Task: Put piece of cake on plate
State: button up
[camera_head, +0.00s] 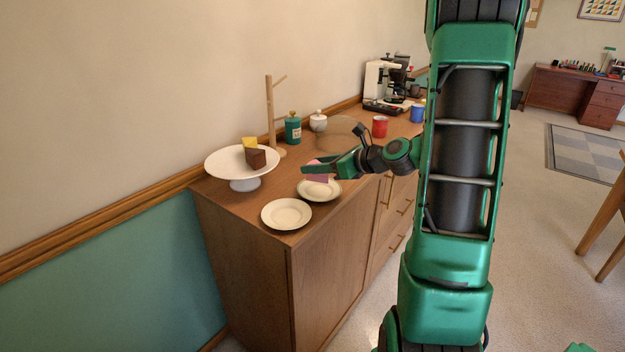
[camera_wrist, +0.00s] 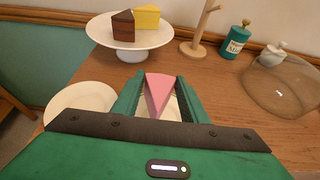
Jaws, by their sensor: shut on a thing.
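A pink piece of cake (camera_wrist: 159,92) is held between the fingers of my gripper (camera_wrist: 158,88), which is shut on it. In the head view my gripper (camera_head: 318,170) and the pink cake (camera_head: 318,178) are over the farther white plate (camera_head: 320,193). Whether the cake touches that plate I cannot tell. A second white plate (camera_head: 286,214) lies empty nearer the cabinet's corner; it shows at the left in the wrist view (camera_wrist: 75,98). A white cake stand (camera_head: 232,163) holds a chocolate piece (camera_head: 255,158) and a yellow piece (camera_head: 249,143).
The wooden cabinet (camera_head: 325,245) carries everything and stands along the wall. Behind the plates are a wooden mug tree (camera_head: 269,115), a green canister (camera_head: 293,130), a white sugar bowl (camera_head: 318,121) and a clear dome (camera_wrist: 285,85). A red mug (camera_head: 379,126) and a coffee machine (camera_head: 382,80) stand farther back.

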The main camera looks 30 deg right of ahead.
aim_at(317, 176)
jog(key=shift+w+d+f, duration=0.4)
jog(key=shift+w+f, duration=0.25)
jog(key=shift+w, duration=0.1)
jog(key=shift+f, duration=1.85)
jog(key=o, duration=0.7)
jog(key=shift+c, duration=0.2)
